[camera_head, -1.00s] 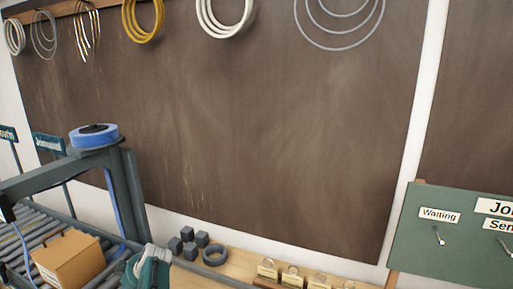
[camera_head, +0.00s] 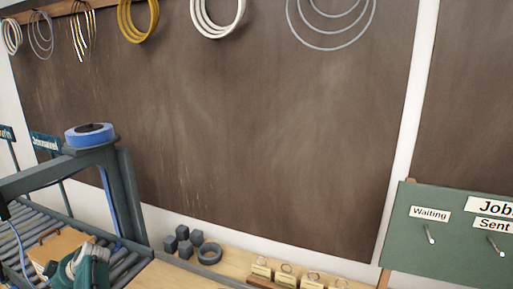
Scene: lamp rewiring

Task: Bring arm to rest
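A green board (camera_head: 455,255) stands right.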

